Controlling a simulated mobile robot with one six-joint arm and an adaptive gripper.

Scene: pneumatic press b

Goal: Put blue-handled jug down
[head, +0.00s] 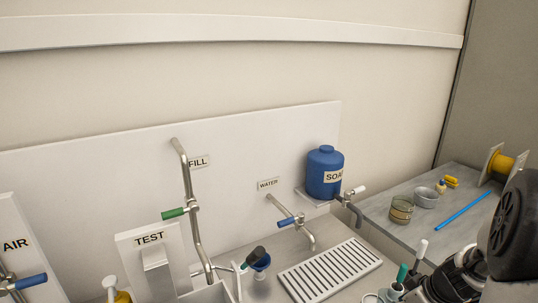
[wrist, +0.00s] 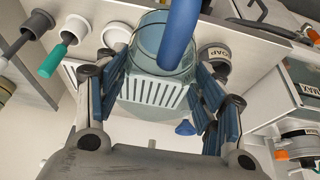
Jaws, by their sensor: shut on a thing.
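The blue-handled jug is a clear, greenish see-through vessel (wrist: 150,45) with a thick blue handle (wrist: 180,35) at the top middle of the wrist view. My gripper (wrist: 160,70) has its blue-padded fingers on either side of the jug and is shut on it. The slotted drain grate shows through and below the jug in the wrist view. I cannot tell whether the jug's base touches a surface. In the head view the jug is not visible; only dark parts of my arm show at the lower right.
A slotted drain grate (head: 330,270) lies on the counter below the water tap (head: 300,225). A blue soap jug (head: 325,172) stands on a wall shelf. Upright handled tools (head: 400,275) stand near my arm. The right-hand table (head: 425,230) holds a tin, a bowl and a blue rod.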

